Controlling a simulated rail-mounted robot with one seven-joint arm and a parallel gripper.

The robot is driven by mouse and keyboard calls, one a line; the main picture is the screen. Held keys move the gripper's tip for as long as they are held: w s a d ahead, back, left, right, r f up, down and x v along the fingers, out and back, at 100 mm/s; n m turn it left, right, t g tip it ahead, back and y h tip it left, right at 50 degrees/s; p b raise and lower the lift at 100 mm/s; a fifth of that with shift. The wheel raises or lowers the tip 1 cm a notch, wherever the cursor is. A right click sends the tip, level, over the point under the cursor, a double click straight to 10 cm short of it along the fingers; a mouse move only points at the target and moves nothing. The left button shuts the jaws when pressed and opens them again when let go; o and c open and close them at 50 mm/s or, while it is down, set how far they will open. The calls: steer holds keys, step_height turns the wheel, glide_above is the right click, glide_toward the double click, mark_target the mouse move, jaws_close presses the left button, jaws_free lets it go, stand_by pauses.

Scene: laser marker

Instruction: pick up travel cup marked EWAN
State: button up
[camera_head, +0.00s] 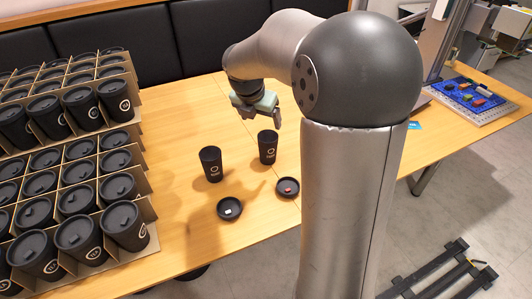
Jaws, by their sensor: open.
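Two black travel cups stand upright on the wooden table, apart from each other: a left cup (211,164) and a right cup (267,148). The lettering is too small to read, so I cannot tell which is marked EWAN. My gripper (263,114) is open and empty. In the picture it appears just above the right cup; its exact height and distance from that cup are unclear. My arm hides part of the table to the right.
Cardboard dividers (143,181) holding many lidded black cups fill the left side. Two small black dishes (229,216) (288,194) lie in front of the standing cups, with a white and a red item in them. A blue board (460,96) lies at the far right. Dark padded seating (130,35) lines the back.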

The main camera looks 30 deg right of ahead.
mark_target(265, 133)
steer(key=b+x, duration=0.1)
steer(key=x, duration=0.7)
steer(key=shift+f, duration=0.2)
steer(key=x, duration=0.3)
steer(key=b+x, duration=0.1)
steer(key=x, duration=0.1)
steer(key=shift+s+f, duration=0.2)
steer(key=shift+s, duration=0.05)
steer(key=c, duration=0.7)
